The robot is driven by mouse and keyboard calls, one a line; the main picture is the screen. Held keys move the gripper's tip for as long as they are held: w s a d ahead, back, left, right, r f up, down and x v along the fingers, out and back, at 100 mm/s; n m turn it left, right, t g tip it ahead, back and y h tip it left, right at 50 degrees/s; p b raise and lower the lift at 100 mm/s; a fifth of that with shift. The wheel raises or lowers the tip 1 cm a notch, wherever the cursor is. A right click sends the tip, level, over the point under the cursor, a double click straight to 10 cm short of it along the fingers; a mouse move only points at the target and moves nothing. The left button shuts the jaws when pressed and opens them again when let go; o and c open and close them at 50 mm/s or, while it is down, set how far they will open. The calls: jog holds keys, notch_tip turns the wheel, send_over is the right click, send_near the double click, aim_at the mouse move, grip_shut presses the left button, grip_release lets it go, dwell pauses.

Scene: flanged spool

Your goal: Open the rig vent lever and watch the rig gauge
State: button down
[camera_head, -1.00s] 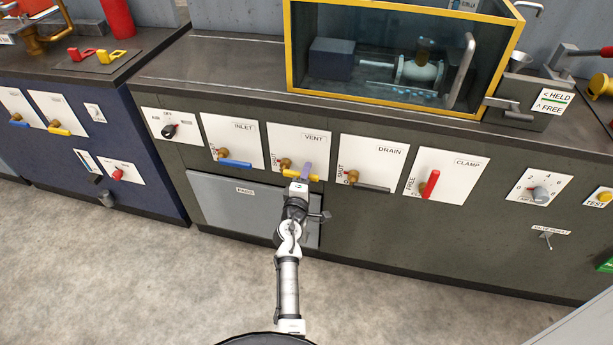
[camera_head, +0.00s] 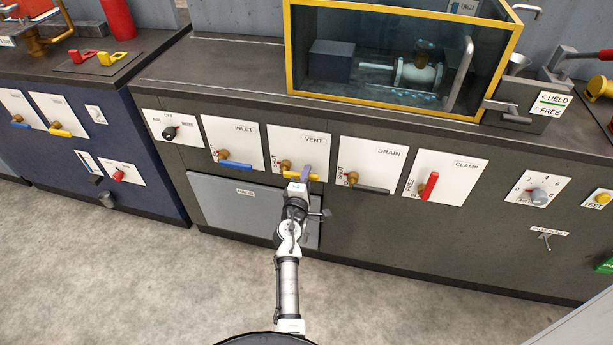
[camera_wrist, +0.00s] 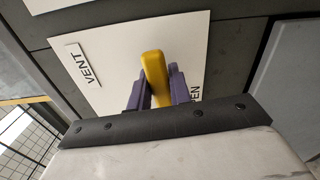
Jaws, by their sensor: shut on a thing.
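The yellow vent lever (camera_head: 294,174) lies sideways across the lower part of the white VENT panel (camera_head: 313,148) on the rig front. My gripper (camera_head: 306,172) is shut on the lever's right part. In the wrist view the purple fingers (camera_wrist: 155,95) close on both sides of the yellow lever (camera_wrist: 153,68). The word VENT and part of a second label ending in "EN" show on the panel there. The rig gauge is not identifiable; a numbered dial (camera_head: 539,195) with a grey knob sits at the right.
Blue inlet lever (camera_head: 235,165) is to the left; black drain lever (camera_head: 371,189) and upright red clamp lever (camera_head: 429,185) are to the right. A yellow-framed glass case (camera_head: 400,60) stands on the worktop. A grey drawer front (camera_head: 230,205) is below. The floor is clear at left.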

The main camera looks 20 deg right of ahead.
jog(key=r+n+p, duration=0.3)
jog(key=n, duration=0.1)
jog(key=shift+w+a, duration=0.25)
jog(key=shift+a, duration=0.1)
jog(key=n, duration=0.1)
jog(key=r+n+p, duration=0.1)
jog(key=n+p, duration=0.1)
jog(key=shift+w+a+r, duration=0.25)
jog(key=shift+a, duration=0.15)
jog(key=n+p, duration=0.1)
jog(key=a+r+n+p, duration=0.1)
jog(key=shift+w+r+n, duration=0.1)
jog(key=shift+w+n, duration=0.25)
jog(key=shift+n, duration=0.05)
jog(key=a+n+p, duration=0.1)
jog(key=n, duration=0.1)
jog(key=w+a+r+n+p, duration=0.1)
jog(key=n, duration=0.1)
jog(key=shift+w+a, duration=0.1)
jog(key=shift+w, duration=0.1)
jog(key=shift+w+a+n+p, duration=0.3)
jog(key=shift+a+n+p, duration=0.1)
jog(key=shift+n, duration=0.4)
jog(key=shift+w+a+n+p, duration=0.25)
jog(key=shift+a+n+p, duration=0.15)
jog(key=shift+n, duration=0.4)
jog(key=c, duration=1.3)
grip_release()
